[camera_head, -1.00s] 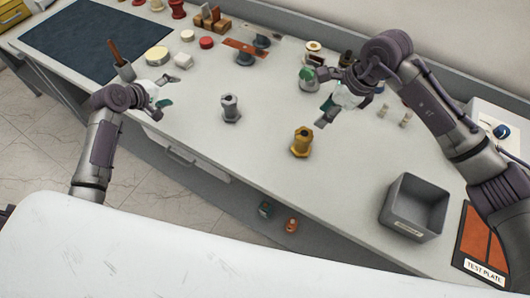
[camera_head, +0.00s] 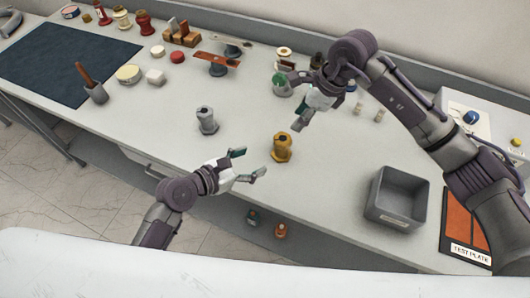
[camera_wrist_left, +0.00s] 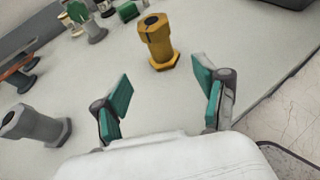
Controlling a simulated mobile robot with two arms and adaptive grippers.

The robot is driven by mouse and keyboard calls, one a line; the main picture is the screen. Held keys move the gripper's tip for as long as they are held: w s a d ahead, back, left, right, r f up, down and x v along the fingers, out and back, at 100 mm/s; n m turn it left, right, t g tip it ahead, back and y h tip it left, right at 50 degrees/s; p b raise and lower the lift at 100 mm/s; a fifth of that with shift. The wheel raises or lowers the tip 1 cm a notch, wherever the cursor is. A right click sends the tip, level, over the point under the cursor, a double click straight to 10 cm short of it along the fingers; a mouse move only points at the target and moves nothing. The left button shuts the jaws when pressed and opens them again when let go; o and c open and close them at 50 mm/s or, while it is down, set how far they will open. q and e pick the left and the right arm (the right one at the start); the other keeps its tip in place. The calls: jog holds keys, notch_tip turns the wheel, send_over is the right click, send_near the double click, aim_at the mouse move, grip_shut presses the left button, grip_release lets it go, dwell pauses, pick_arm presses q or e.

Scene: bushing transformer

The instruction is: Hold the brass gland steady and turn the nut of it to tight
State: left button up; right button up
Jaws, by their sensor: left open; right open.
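The brass gland (camera_head: 282,148) stands upright on the grey-white bench, with a hexagonal flange at its foot. In the left wrist view the brass gland (camera_wrist_left: 157,42) stands beyond the two fingertips, apart from them. My left gripper (camera_head: 252,164) is open and empty at the bench's front side, left of the gland and pointing towards it. It also shows in the left wrist view (camera_wrist_left: 162,88) with its green pads wide apart. My right gripper (camera_head: 294,100) is open above the bench, behind the gland and not touching it. A similar grey gland (camera_head: 207,121) stands upright to the left.
A grey open bin (camera_head: 397,198) and the test plate (camera_head: 466,222) are at the right. A green-topped part (camera_head: 281,86) stands close behind my right gripper. A dark mat (camera_head: 68,55) covers the far left. Bench space around the brass gland is clear.

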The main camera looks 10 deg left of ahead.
aim_at(277, 150)
pick_arm(q)
jog(key=x, duration=1.3)
jog(key=shift+s, duration=0.1)
